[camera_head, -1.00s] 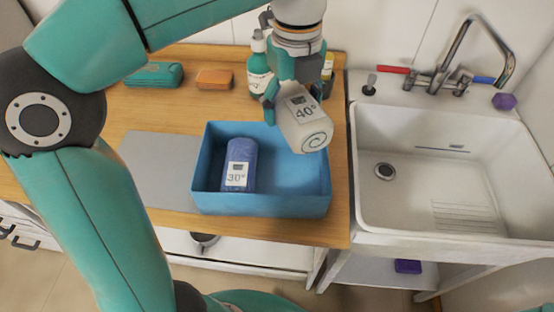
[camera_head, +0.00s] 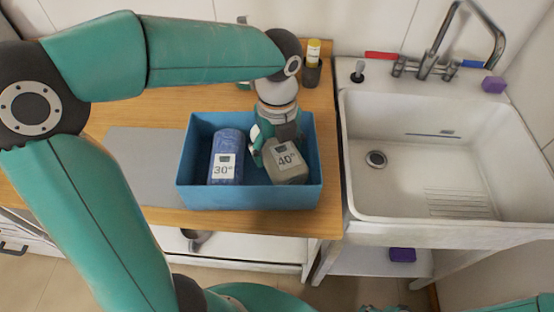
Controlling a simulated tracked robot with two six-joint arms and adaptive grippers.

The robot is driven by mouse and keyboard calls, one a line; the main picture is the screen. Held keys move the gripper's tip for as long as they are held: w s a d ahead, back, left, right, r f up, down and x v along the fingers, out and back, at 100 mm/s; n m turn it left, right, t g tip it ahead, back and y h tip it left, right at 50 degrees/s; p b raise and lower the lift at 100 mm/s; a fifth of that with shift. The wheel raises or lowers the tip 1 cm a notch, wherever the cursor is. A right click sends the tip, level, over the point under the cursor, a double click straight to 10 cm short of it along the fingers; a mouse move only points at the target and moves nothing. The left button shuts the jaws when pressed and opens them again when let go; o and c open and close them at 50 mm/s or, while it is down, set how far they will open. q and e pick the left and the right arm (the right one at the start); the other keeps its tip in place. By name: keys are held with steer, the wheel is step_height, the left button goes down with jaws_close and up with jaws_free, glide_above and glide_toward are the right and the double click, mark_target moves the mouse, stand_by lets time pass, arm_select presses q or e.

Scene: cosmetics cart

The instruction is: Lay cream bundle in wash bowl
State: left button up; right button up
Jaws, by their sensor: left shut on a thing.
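The cream bundle (camera_head: 289,168), a rolled pale cloth with a "40°" label, is inside the right half of the blue wash bowl (camera_head: 250,199). My left gripper (camera_head: 270,148) reaches down into the bowl from above and is shut on the bundle. Whether the bundle touches the bowl's floor cannot be told. A blue bundle (camera_head: 228,146) labelled "30°" lies in the left half of the bowl, beside the cream one with a narrow gap. My right gripper is not in view.
The bowl stands on a wooden counter (camera_head: 160,218), partly on a grey mat (camera_head: 148,158). A white sink (camera_head: 400,190) with a tap is at right. A yellow-capped bottle (camera_head: 313,50) stands behind. A purple block (camera_head: 493,84) sits on the sink's edge.

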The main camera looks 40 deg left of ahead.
mark_target(277, 142)
arm_select(q)
steer(key=shift+f, duration=1.9)
steer(key=o, duration=1)
step_height(277, 142, up, 12)
steer(key=shift+p, duration=0.45)
